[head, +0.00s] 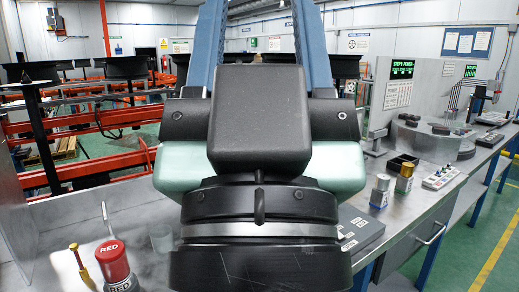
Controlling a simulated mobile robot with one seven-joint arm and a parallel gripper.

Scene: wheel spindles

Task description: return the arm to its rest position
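My arm (260,120) fills the middle of the head view, a large dark block above pale green and black links. Two long blue parts rise behind it to the top edge. I cannot see my gripper or its fingertips, so what it holds, if anything, does not show. The arm hides the middle of the metal bench.
A red cylinder labelled RED (113,262) and a brass-coloured rod (80,262) stand at the front left. Silver (380,190) and gold (404,178) cylinders, a dark flat case (360,232) and a button box (440,177) are on the right bench. A green-floored aisle (485,235) lies at far right.

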